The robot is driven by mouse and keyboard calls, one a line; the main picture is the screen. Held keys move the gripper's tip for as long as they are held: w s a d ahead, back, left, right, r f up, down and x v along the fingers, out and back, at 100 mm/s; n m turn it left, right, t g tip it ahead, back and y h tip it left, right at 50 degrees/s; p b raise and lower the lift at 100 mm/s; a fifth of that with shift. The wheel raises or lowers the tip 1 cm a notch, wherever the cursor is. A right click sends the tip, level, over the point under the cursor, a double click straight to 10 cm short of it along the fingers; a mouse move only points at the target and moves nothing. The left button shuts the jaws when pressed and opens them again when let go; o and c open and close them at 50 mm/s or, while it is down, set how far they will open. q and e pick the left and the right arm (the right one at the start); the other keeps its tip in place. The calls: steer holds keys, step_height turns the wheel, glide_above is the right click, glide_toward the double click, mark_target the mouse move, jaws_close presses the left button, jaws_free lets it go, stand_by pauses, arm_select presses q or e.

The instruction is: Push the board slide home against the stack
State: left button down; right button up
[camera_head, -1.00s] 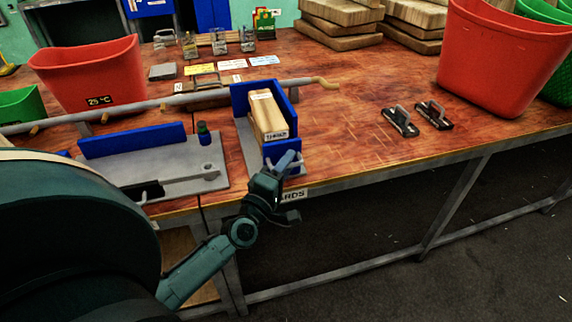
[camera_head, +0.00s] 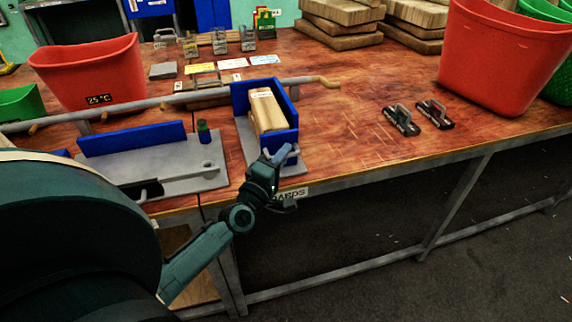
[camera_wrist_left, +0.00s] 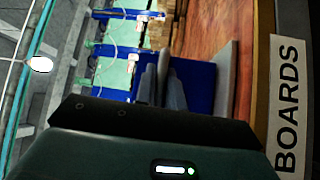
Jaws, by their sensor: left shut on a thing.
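The board slide (camera_head: 281,138) is an upright blue plate at the front end of the board stack. The stack (camera_head: 265,108) is pale wooden boards lying between blue walls on a grey base plate (camera_head: 250,155). The slide hides the stack's front end, and I cannot tell whether they touch. My left gripper (camera_head: 279,154) is at the near face of the slide, shut on it, probably by its handle. In the left wrist view, the fingers (camera_wrist_left: 163,85) point at the blue slide (camera_wrist_left: 200,85); the grip point is hidden. My right gripper is not in view.
A BOARDS label (camera_wrist_left: 288,105) is on the table's front edge. Left is another grey plate (camera_head: 190,178) with a blue fence (camera_head: 132,139) and a lever. A long grey bar (camera_head: 200,96) runs behind. Two metal clamps (camera_head: 401,120) lie right; the table between is clear.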

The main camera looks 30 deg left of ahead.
arm_select(q)
steer(key=shift+w+a, duration=0.3)
steer(key=shift+a, duration=0.05)
steer(key=c, duration=1.5)
jaws_free()
steer(key=shift+s, duration=0.1)
steer(key=s, duration=0.4)
steer(key=s+f+b, duration=0.1)
steer(key=s, duration=0.3)
steer(key=s+d, duration=0.1)
steer(key=s, duration=0.4)
steer(key=shift+f+b, duration=0.35)
steer(key=shift+f, duration=0.05)
